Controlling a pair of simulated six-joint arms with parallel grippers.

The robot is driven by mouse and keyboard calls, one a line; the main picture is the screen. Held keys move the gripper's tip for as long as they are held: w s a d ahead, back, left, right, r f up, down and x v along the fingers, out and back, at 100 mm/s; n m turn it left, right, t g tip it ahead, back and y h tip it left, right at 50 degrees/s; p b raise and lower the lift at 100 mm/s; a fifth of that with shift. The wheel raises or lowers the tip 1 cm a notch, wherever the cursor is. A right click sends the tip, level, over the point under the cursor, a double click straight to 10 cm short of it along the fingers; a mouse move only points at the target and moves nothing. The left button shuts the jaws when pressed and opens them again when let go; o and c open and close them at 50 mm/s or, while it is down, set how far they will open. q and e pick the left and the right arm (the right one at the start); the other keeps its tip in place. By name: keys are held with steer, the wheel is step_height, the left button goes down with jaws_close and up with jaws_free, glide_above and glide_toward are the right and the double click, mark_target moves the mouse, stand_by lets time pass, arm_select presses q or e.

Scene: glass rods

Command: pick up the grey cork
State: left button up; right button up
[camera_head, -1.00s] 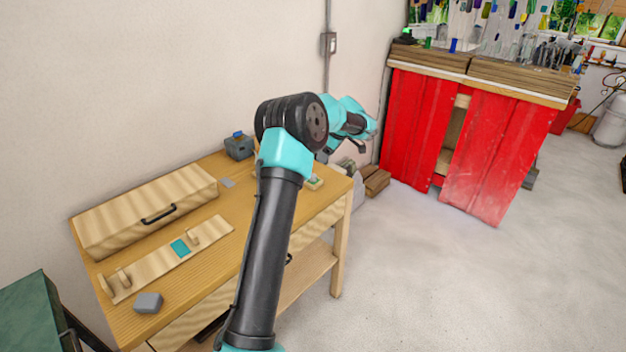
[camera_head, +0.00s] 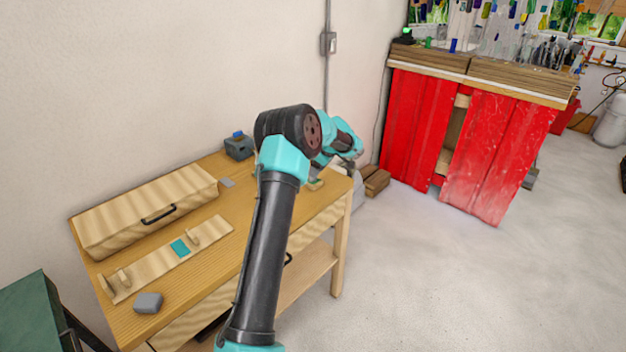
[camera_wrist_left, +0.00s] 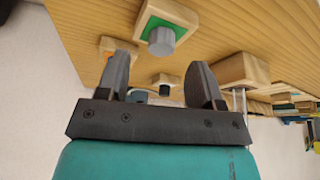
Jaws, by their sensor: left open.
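In the left wrist view the grey cork (camera_wrist_left: 161,41) stands on a wooden block with a green top (camera_wrist_left: 172,18). My left gripper (camera_wrist_left: 160,68) is open and empty. Its two fingers show on either side of the cork's position in the picture, with the cork beyond the fingertips and apart from them. In the head view my left arm reaches over the bench to its far right end, where its wrist hides much of that corner. The green-topped block (camera_head: 316,185) shows partly beside the wrist; the cork cannot be made out there. My right gripper is not in view.
The wrist view shows an orange-marked block (camera_wrist_left: 112,44), a block with a dark piece (camera_wrist_left: 165,80) and a larger block with a glass rod (camera_wrist_left: 243,70) nearby. On the bench are a wooden case (camera_head: 145,205), a rack board (camera_head: 165,262) and a grey block (camera_head: 148,303).

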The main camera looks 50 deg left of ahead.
arm_select(q)
steer(key=shift+x, duration=1.95)
steer(key=shift+s, duration=0.1)
steer(key=shift+c, duration=0.2)
steer(key=shift+r, duration=0.1)
steer(key=c, duration=1)
steer(key=shift+o, duration=0.2)
steer(key=shift+r, duration=1.85)
steer(key=s+d+r, duration=0.1)
steer(key=s+d, duration=0.9)
steer(key=d, duration=0.2)
steer(key=shift+s, duration=0.3)
steer(key=shift+r, duration=0.1)
